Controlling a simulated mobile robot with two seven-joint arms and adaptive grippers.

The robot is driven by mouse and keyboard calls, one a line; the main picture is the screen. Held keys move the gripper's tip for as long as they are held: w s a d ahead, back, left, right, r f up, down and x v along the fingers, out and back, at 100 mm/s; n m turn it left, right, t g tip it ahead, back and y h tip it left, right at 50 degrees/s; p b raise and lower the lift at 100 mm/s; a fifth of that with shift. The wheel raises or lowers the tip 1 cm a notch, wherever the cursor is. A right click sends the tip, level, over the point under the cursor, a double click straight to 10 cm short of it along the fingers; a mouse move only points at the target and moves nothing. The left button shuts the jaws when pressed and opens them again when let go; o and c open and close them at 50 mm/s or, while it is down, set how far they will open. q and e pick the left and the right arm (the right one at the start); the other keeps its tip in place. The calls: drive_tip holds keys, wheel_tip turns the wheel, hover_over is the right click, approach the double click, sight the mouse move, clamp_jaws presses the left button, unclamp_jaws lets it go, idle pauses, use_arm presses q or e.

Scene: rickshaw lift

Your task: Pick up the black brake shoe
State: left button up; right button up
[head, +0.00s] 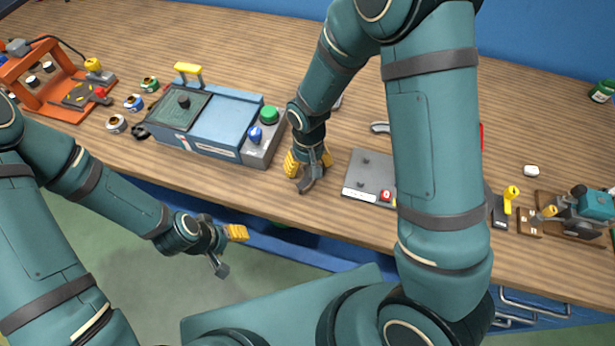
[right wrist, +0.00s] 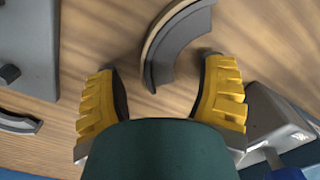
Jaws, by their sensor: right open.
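A dark grey curved brake shoe (head: 311,180) with a thin tan edge lies on the wooden bench near its front edge. My right gripper (head: 308,160) points down over it. In the right wrist view the brake shoe (right wrist: 180,45) shows ahead of and between the yellow fingertips (right wrist: 160,75), which are spread apart and empty. I cannot tell whether a finger touches it. A black curved piece (head: 140,131) sits at the left end of the blue case. My left gripper (head: 228,248) is spread open and empty in front of the bench.
The blue case (head: 220,110) with green and blue knobs stands left of my right gripper. A grey plate (head: 362,183) with a red button lies to the right. Another curved piece (head: 380,127) lies behind that plate. An orange fixture (head: 30,95) stands at the far left.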

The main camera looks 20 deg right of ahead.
drive_tip(key=shift+f, duration=0.2)
clamp_jaws()
idle(0.4)
